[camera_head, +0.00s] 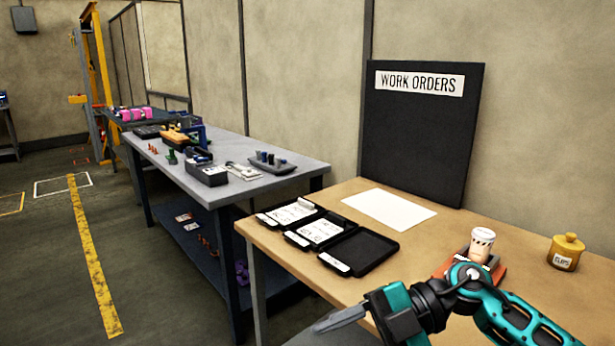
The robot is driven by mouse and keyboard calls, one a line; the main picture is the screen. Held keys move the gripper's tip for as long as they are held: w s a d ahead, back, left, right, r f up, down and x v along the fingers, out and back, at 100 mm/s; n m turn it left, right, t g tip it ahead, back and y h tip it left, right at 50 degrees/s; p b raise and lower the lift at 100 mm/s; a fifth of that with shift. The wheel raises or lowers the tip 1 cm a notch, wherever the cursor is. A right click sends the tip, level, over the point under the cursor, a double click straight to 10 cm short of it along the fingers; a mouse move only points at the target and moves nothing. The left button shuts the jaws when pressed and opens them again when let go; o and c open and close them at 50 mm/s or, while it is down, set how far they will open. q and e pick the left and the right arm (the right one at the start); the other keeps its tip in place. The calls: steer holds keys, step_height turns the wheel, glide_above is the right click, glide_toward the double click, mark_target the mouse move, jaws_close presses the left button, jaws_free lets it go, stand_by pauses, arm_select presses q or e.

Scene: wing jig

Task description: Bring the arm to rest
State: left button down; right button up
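My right arm comes in from the lower right, teal and black, in front of the wooden table (452,238). Its gripper (325,326) points left, past the table's front edge, over the floor side. The grey fingers show edge-on as one shape, so I cannot tell whether they are open or shut. I see nothing held at the visible fingertips. My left arm and gripper are not in view.
A black WORK ORDERS board (421,140) stands behind. A cluttered grey table (222,195) is further left; open floor lies left.

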steer(key=w+d+f+m+t+h, duration=0.1)
steer(key=d+f+m+t+h, duration=0.3)
steer(key=f+m+t, duration=0.5)
steer(key=d+f+m+t+h, duration=0.5)
steer(key=m+t, duration=0.6)
steer(key=m, duration=0.5)
steer(key=s+d+f+m+g+h, duration=0.1)
steer(key=s+d+f+g, duration=0.1)
steer(key=s+f, duration=0.3)
steer(key=s+d+f+m+g+h, duration=0.1)
steer(key=s+d+f+g+h, duration=0.1)
steer(key=s+f, duration=0.3)
step_height(320, 180, down, 3)
steer(key=shift+s+d+r+g, duration=0.15)
steer(key=shift+s+g, duration=0.15)
steer(key=shift+g, duration=0.5)
